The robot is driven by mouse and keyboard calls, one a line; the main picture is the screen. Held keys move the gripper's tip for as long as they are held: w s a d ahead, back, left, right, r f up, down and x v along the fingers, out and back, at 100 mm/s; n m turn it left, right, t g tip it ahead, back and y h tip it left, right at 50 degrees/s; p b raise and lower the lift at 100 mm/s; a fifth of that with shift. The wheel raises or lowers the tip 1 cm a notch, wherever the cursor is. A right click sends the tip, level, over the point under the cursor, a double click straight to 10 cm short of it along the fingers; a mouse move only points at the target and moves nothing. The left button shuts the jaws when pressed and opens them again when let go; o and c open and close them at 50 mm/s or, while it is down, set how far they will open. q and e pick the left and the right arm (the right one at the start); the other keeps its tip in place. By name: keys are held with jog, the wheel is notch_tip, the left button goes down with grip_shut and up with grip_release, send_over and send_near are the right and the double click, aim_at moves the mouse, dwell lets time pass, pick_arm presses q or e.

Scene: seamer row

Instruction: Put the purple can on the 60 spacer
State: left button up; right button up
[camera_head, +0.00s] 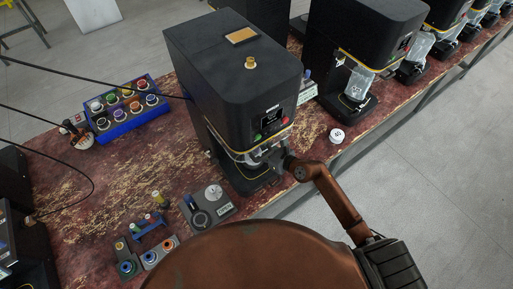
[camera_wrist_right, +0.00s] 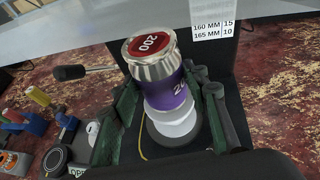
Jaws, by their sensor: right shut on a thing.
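The purple can (camera_wrist_right: 168,95) has a silver upper part and a red top marked 200. It stands nearly upright in the right wrist view, between the dark green fingers of my right gripper (camera_wrist_right: 172,112), which is shut on it. White stepped discs (camera_wrist_right: 177,126) show directly below the can, over the dark seamer base; I cannot read a 60 on them or tell whether the can touches them. In the head view my right gripper (camera_head: 283,163) reaches into the front of the black seamer (camera_head: 235,85), and the can is not clearly visible. My left gripper is not in view.
A white round piece (camera_head: 337,135) lies right of the seamer. A blue rack (camera_head: 128,118) of coloured pieces stands at the left. A grey gauge device (camera_head: 207,208) and small blue-ringed holders (camera_head: 126,267) are near the front. More seamers (camera_head: 365,45) line the table.

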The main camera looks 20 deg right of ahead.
jog(key=shift+f, duration=0.1)
jog(key=shift+f, duration=0.1)
jog(key=o, duration=1)
jog(key=shift+o, duration=0.2)
jog(key=shift+r, duration=0.25)
jog(key=v, duration=1.2)
